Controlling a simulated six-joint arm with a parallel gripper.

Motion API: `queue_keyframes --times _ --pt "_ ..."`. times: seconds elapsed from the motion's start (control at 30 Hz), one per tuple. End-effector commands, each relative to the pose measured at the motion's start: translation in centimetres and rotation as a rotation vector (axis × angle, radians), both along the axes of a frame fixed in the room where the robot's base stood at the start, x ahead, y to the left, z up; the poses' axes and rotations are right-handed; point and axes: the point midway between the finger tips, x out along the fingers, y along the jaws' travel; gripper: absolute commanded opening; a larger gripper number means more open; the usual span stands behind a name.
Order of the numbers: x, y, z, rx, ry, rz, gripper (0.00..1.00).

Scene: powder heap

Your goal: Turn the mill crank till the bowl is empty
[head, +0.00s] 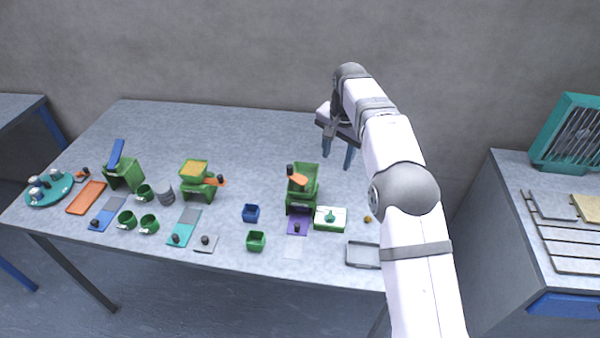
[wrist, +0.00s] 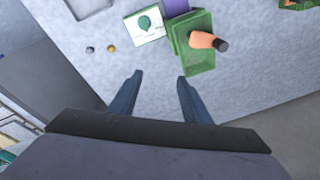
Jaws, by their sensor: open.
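Three green mills stand along the table. The middle mill (head: 197,180) has tan powder (head: 194,168) in its top bowl and an orange crank (head: 215,181) at its right. The right mill (head: 303,190) has an orange crank (head: 297,179) with a dark knob; in the wrist view its crank (wrist: 202,40) lies over the green bowl (wrist: 196,65), where I see only green. The left mill (head: 125,176) has a raised blue part (head: 116,152). My gripper (head: 338,158) is open and empty, behind and right of the right mill; its fingers also show in the wrist view (wrist: 160,80).
A white box with a green emblem (head: 330,217), a grey tray (head: 363,254) and a small brown ball (head: 367,219) lie near the right mill. Green cups (head: 149,223) and small boxes (head: 256,241) stand along the front. The back of the table is clear.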

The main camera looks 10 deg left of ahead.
Motion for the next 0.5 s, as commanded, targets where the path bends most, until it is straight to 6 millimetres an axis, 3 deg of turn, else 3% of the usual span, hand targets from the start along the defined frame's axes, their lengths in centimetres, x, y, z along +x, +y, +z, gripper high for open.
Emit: queue_keyframes --times 0.2,0.5 --pt "-1.3 3.7 -1.2 0.067 -0.004 0.433 0.44" --pt "-1.6 7.1 -1.3 0.068 -0.152 1.057 0.44"
